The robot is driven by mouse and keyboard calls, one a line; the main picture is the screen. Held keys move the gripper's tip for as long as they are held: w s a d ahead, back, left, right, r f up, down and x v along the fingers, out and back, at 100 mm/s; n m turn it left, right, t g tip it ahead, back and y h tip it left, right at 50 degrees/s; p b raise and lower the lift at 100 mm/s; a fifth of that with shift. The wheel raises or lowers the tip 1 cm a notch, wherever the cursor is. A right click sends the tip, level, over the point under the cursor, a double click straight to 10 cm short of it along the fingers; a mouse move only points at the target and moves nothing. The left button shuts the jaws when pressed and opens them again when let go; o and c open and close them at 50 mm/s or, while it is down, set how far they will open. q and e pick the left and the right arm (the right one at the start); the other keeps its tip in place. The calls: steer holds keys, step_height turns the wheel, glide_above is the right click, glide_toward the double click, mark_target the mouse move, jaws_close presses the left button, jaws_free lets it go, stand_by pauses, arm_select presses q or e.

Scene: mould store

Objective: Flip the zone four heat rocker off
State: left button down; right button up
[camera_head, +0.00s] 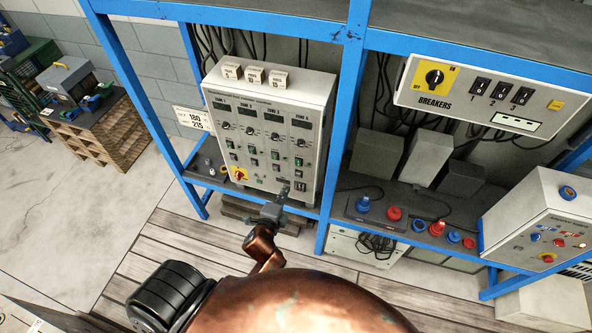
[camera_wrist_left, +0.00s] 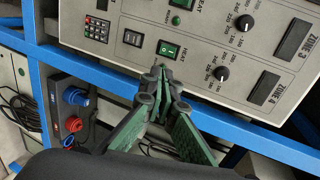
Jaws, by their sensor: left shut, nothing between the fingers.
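The controller panel (camera_head: 262,95) is a pale box with four zone columns. The zone four heat rocker (camera_wrist_left: 168,48) is lit green under a HEAT label in the left wrist view, in line with the zone four knob (camera_wrist_left: 222,73). It also shows small in the head view (camera_head: 298,162). My left gripper (camera_wrist_left: 160,73) is shut and empty, its tips just below this rocker in the wrist picture. Whether they touch the panel I cannot tell. In the head view the gripper (camera_head: 284,190) is at the panel's lower right. My right gripper is not in view.
Blue frame posts (camera_head: 342,130) border the panel. A breaker box (camera_head: 480,92) hangs at right, above a shelf with blue and red connectors (camera_head: 394,213).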

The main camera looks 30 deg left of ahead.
mark_target(298, 163)
arm_select(q)
steer(key=p+x, duration=0.2)
steer(key=x, duration=1.2)
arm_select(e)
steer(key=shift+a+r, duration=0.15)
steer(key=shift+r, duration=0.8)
